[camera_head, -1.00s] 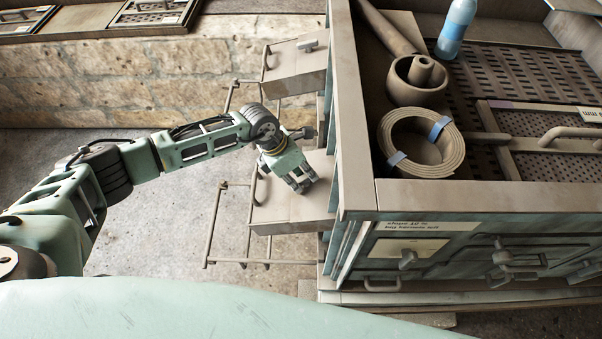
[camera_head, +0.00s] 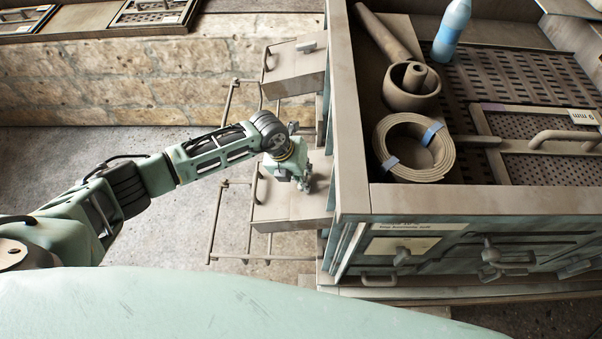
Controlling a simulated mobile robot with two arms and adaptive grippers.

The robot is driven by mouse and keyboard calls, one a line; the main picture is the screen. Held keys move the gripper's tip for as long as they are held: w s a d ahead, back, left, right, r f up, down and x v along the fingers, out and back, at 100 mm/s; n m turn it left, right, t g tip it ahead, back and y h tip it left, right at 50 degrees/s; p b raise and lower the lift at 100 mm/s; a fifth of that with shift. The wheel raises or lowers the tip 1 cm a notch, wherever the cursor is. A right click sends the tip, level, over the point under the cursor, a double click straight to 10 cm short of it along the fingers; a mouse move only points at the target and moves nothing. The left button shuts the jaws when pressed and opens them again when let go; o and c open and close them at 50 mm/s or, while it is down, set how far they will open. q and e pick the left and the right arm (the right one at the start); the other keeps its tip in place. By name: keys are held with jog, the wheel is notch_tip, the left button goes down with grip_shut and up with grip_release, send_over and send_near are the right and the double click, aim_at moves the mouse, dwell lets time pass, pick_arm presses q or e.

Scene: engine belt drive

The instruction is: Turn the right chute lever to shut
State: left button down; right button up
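Two grey chute boxes stick out from the left side of the cabinet, a far one (camera_head: 296,70) and a near one (camera_head: 285,208). A small pale lever (camera_head: 307,45) sits on top of the far box. My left gripper (camera_head: 304,186) points down at the top of the near box, close to the cabinet wall. Its fingers are small and partly hidden by its own body, so I cannot tell if they are open or touching anything. No lever shows clearly on the near box; the gripper and wrist cover part of it. My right gripper is not in view.
Thin rail frames (camera_head: 212,225) stand out left of the boxes. The cabinet's top tray (camera_head: 470,198) holds a rolled belt (camera_head: 447,160), a grey cup-like part (camera_head: 402,97) and a blue bottle (camera_head: 452,32). Handles and knobs (camera_head: 403,256) line its front. Floor at left is clear.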

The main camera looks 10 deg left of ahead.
pick_arm(q)
jog(key=shift+r+n, duration=0.1)
jog(key=shift+n, duration=0.8)
jog(key=c, duration=1.7)
grip_release()
jog(key=shift+r, duration=0.1)
jog(key=v, duration=1.1)
jog(key=shift+a+r, duration=0.1)
jog(key=shift+r, duration=0.25)
